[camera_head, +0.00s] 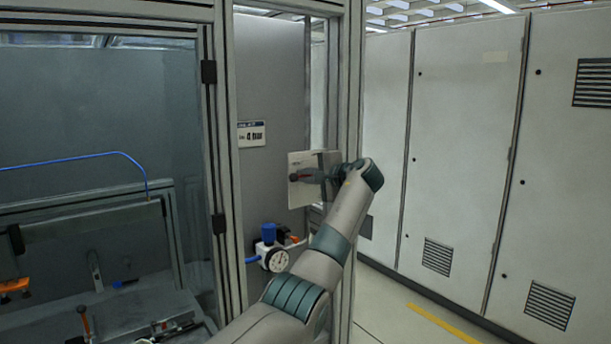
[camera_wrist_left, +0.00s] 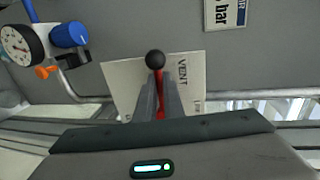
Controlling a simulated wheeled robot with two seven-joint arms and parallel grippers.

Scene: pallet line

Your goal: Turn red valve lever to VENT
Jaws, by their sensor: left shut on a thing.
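The red valve lever (camera_wrist_left: 160,106) has a black ball knob (camera_wrist_left: 155,59) at its end. It sits in front of a pale plate (camera_wrist_left: 122,80) on the grey panel. In the head view the knob end points left. The word VENT is printed on the plate, just right of the knob in the wrist view. My left gripper (camera_head: 312,175) is shut on the lever; in the wrist view its two fingers (camera_wrist_left: 161,92) lie on either side of the red shaft. The lever's pivot is hidden behind my gripper. My right gripper is not in view.
A pressure gauge (camera_head: 277,260) and a blue regulator knob (camera_head: 268,232) are mounted below the plate. A bar label (camera_head: 251,134) is on the panel above. Frame posts (camera_head: 352,90) stand close to my arm. Grey cabinets (camera_head: 460,150) line the right.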

